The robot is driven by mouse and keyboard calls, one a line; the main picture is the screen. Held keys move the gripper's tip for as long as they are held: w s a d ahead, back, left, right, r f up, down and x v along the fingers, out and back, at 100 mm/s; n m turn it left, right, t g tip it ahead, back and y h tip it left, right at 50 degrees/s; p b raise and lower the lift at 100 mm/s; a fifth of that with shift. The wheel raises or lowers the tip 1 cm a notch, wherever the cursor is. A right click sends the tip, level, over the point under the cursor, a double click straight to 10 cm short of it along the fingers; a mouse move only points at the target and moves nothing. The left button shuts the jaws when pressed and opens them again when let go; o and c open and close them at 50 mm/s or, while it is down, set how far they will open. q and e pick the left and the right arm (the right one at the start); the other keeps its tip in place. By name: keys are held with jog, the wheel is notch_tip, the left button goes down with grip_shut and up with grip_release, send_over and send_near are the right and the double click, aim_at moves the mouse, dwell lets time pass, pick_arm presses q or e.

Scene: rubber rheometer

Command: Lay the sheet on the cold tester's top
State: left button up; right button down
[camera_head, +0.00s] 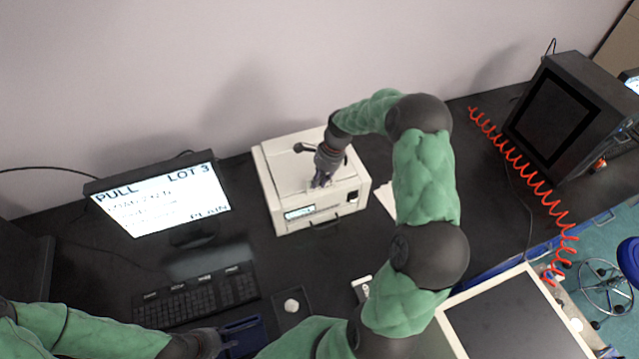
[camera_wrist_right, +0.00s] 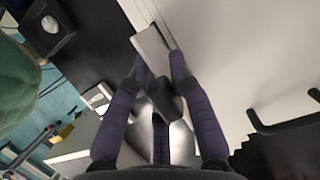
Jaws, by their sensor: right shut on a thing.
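The cold tester is a cream box (camera_head: 275,190) with a small display and a dark front handle, standing against the wall. My right gripper (camera_head: 322,180) is over the front part of its top, pointing down. In the right wrist view its purple fingers (camera_wrist_right: 160,62) are shut on a pale grey piece (camera_wrist_right: 150,44) close to the tester's pale surface (camera_wrist_right: 230,45). I cannot tell whether this piece is the sheet or part of the tester. My left gripper (camera_head: 240,335) is low at the front, beside the keyboard; its opening is unclear.
A monitor (camera_head: 160,200) reading "PULL LOT 3" and a keyboard (camera_head: 195,297) are left of the tester. White paper-like material (camera_head: 384,197) lies right of it, partly behind my arm. A dark machine (camera_head: 560,115) and red coiled hose (camera_head: 520,172) are farther right.

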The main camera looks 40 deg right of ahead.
notch_tip(320, 180, up, 8)
dwell(0.5)
